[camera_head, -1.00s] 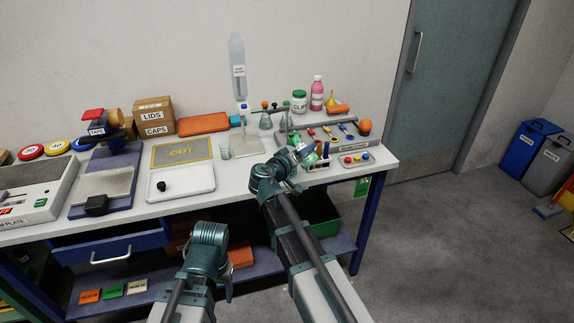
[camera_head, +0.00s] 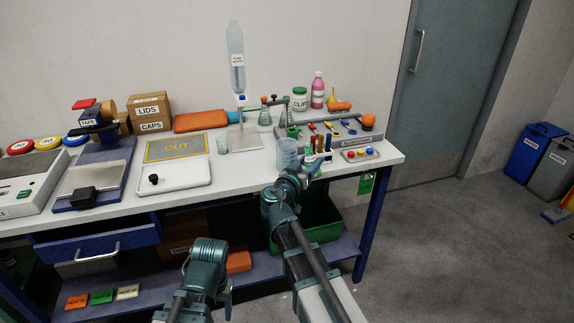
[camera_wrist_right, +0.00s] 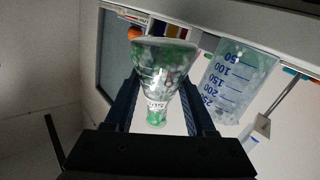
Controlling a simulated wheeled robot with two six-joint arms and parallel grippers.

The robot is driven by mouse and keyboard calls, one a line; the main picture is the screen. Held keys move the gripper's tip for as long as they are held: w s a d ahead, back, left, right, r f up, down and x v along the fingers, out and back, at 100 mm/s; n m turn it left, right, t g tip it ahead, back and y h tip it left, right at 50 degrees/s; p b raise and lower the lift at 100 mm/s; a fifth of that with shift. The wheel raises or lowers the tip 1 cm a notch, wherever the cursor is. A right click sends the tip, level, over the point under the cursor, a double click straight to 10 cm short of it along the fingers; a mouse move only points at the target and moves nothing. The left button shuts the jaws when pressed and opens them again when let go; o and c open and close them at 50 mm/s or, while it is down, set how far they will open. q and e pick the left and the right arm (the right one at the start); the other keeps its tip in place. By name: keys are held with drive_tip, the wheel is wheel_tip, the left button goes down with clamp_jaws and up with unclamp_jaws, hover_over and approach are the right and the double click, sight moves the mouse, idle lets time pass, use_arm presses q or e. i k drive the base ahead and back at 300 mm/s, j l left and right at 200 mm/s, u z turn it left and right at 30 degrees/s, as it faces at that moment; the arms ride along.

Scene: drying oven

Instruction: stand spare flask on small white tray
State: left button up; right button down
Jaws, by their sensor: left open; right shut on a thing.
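My right gripper (camera_head: 298,178) is at the bench's front edge, left of the tray with coloured knobs. My left gripper (camera_head: 226,301) is open and empty, low in front of the bench.
A clear graduated beaker (camera_head: 287,151) stands just behind my right gripper; it also shows in the wrist view (camera_wrist_right: 232,85). A rack of coloured tubes (camera_head: 320,158) is close on the right.

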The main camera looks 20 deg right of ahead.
sight(193, 171)
drive_tip(key=k+j+u, duration=0.25)
drive_tip(key=i+u, duration=0.1)
drive_tip(key=u, duration=1.2)
drive_tip(key=k+l, duration=0.15)
drive_tip(key=l, duration=0.25)
drive_tip(key=k+l+u, duration=0.1)
drive_tip(key=l, duration=0.25)
drive_tip(key=k+l, duration=0.15)
drive_tip(key=l, duration=0.25)
drive_tip(key=u, duration=0.05)
